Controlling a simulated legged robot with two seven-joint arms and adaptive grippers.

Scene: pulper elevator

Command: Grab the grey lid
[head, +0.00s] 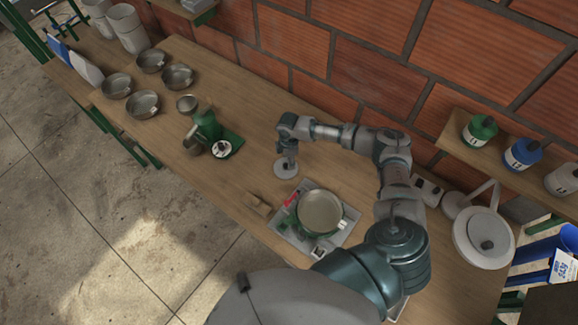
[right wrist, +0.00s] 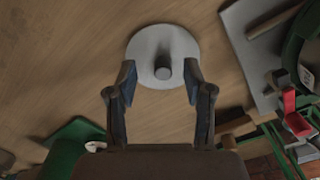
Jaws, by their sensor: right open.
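The grey lid (head: 285,169) is a small round disc with an upright knob, lying flat on the wooden table. In the right wrist view the lid (right wrist: 163,42) is near the top centre. My right gripper (head: 288,152) is above the lid, pointing down. In the right wrist view its two fingers (right wrist: 160,72) are spread apart, one on each side of the knob, with nothing held between them. I cannot tell exactly how far the fingertips are above the lid. My left gripper is not in view.
A grey tray (head: 284,235) with a metal pan (head: 320,212) and green apparatus stands close by. A green grinder (head: 207,128) is to the left. A larger round lid with a knob (head: 484,238) is at the right. Several metal bowls stand farther left; the brick wall is behind.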

